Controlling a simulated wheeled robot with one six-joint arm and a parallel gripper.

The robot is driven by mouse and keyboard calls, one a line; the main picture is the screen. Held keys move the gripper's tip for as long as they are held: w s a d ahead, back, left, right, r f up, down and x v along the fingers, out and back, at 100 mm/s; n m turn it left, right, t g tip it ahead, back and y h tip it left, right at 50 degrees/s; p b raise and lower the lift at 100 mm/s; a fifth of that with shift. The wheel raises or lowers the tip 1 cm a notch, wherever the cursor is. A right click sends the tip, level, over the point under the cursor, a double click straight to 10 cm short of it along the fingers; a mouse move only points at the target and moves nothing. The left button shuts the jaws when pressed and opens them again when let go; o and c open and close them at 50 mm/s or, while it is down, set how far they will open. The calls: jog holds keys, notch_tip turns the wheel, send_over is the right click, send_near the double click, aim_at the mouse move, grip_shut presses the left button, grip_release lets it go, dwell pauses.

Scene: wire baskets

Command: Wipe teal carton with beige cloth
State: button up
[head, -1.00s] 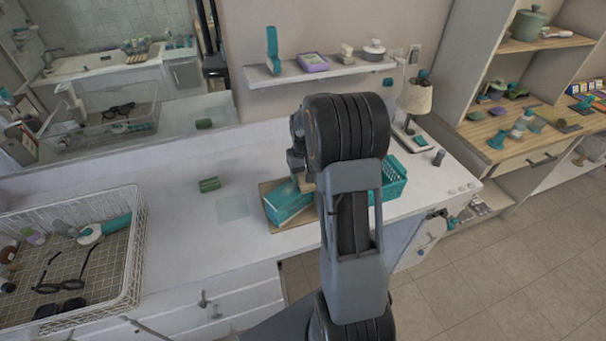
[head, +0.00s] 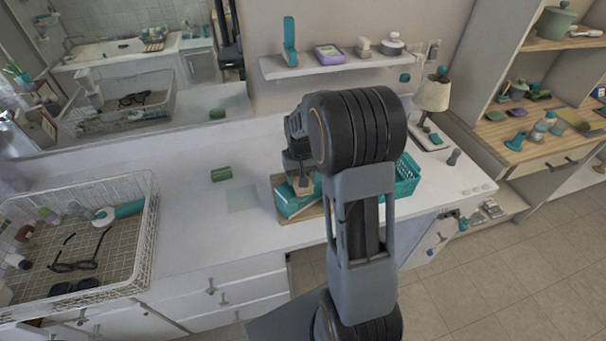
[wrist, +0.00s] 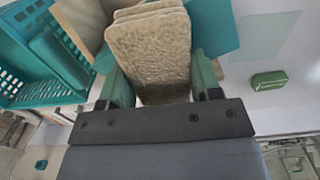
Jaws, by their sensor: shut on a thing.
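The teal carton (head: 287,207) lies on a wooden board on the white counter. It also shows in the wrist view (wrist: 217,25), partly hidden behind the cloth. My gripper (head: 303,180) is over the carton, pointing down. In the wrist view my gripper (wrist: 158,75) is shut on the folded beige cloth (wrist: 150,45), with a finger on each side. The cloth overlaps the carton in both views; whether it presses on the carton's top I cannot tell.
A teal basket (head: 408,175) stands close on the right, partly behind my arm. A green block (head: 221,174) and a pale translucent square (head: 242,198) lie to the left. A white wire basket (head: 150,225) stands farther left. A shelf (head: 345,65) hangs above.

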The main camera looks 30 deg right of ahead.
aim_at(284, 192)
jog(key=shift+a, duration=0.15)
jog(key=shift+s+a, duration=0.2)
jog(key=shift+a, duration=0.75)
jog(key=shift+s+a, duration=0.2)
jog(key=shift+a, duration=0.8)
jog(key=shift+s+a, duration=0.2)
jog(key=shift+a, duration=0.75)
jog(key=shift+r, duration=0.1)
notch_tip(284, 192, up, 7)
jog(key=p, duration=0.5)
